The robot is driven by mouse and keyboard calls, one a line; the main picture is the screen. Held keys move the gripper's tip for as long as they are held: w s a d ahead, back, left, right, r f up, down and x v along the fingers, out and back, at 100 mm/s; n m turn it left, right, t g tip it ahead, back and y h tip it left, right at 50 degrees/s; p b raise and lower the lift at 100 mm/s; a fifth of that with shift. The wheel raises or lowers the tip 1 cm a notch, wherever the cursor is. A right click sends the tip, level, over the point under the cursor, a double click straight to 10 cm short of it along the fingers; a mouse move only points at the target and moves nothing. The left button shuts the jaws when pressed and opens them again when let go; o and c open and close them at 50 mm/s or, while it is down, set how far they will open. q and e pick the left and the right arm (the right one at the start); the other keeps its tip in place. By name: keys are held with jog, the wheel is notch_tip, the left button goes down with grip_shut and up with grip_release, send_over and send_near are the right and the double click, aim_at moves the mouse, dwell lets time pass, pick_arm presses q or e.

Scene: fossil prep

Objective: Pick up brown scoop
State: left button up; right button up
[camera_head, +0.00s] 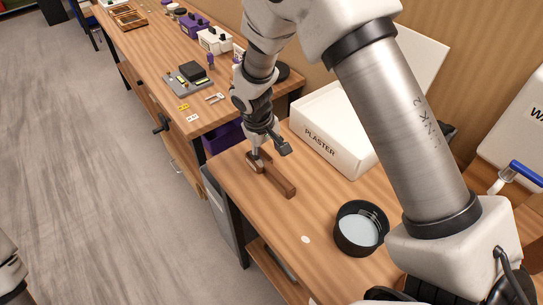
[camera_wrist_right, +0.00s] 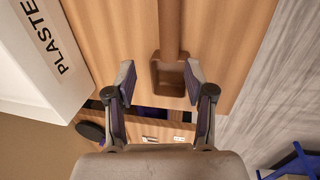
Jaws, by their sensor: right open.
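The brown scoop (camera_head: 281,185) lies on the wooden workbench, its handle pointing toward the lower right in the head view. My right gripper (camera_head: 269,152) is open and above the scoop's bowl end, partly covering it. In the right wrist view, the scoop's square bowl (camera_wrist_right: 168,78) sits between the two spread fingertips of my right gripper (camera_wrist_right: 159,82), closer to the right one, and the handle runs to the top edge. Whether a fingertip touches it, I cannot tell. My left gripper is not in view.
A white box marked PLASTER (camera_head: 323,134) stands close behind the scoop. A black round container (camera_head: 340,233) with a pale inside stands to the right. A second bench (camera_head: 152,62) with tools lies beyond. Bare wood lies between the scoop and the container.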

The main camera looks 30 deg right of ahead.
aim_at(270, 166)
jog(key=shift+s+a+f+p, duration=0.2)
jog(key=shift+s+f+p, duration=0.25)
jog(key=shift+f, duration=0.2)
jog(key=shift+s+a+f+p, duration=0.15)
jog(key=shift+s+f+p, duration=0.25)
jog(key=shift+f, duration=0.2)
jog(key=f, duration=0.2)
jog(key=w+d+f, duration=0.1)
jog(key=shift+f, duration=0.15)
jog(key=shift+w+f, duration=0.15)
jog(key=shift+f, duration=0.1)
jog(key=shift+s+a+r, duration=0.1)
jog(key=shift+s+r, duration=0.05)
jog(key=shift+s, duration=0.05)
jog(key=shift+c, duration=0.7)
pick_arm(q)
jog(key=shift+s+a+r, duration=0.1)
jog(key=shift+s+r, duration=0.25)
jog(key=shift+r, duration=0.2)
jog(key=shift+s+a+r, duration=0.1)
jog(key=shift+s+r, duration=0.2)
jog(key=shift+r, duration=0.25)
pick_arm(e)
grip_shut()
